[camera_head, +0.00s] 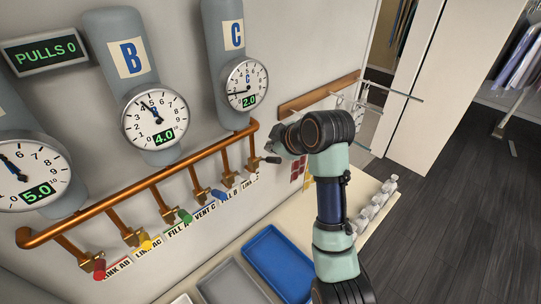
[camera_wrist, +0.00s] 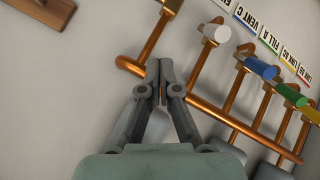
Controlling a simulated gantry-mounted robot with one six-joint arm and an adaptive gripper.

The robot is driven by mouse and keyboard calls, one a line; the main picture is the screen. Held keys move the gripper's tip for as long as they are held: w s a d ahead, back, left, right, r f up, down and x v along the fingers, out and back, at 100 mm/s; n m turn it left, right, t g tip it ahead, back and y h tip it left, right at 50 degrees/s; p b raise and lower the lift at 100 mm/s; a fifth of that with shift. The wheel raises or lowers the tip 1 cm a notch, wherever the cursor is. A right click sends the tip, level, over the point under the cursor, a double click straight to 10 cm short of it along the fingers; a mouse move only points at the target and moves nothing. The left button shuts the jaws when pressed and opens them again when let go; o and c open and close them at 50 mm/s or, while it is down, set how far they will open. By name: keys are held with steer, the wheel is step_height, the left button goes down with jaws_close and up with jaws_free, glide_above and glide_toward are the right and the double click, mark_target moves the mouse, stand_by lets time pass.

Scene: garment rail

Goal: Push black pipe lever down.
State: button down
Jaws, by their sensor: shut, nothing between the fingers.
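The black lever (camera_head: 271,160) sticks out to the right from the brass valve at the right end of the copper pipe row in the head view. In the wrist view that end valve (camera_wrist: 171,6) is cut by the top edge, and its lever is not visible. My gripper is shut and empty, its fingertips (camera_wrist: 158,68) together beside the copper end pipe. In the head view my wrist hides most of the gripper, close to the black lever. I cannot tell whether they touch.
Red (camera_head: 99,268), yellow (camera_head: 147,244), green (camera_head: 184,215) and blue (camera_head: 217,195) levers line the copper manifold (camera_head: 130,198). A white lever (camera_wrist: 217,33) is beside the end valve. Blue (camera_head: 278,262) and grey trays lie below. A wooden rail (camera_head: 318,93) is right of the gauges.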

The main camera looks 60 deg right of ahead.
mark_target(269, 160)
steer(key=w+d+f+p, duration=0.1)
steer(key=d+f, duration=0.3)
steer(key=f, duration=0.4)
steer(key=shift+w+d, duration=0.25)
steer(key=shift+w, duration=0.6)
steer(key=shift+f, duration=0.15)
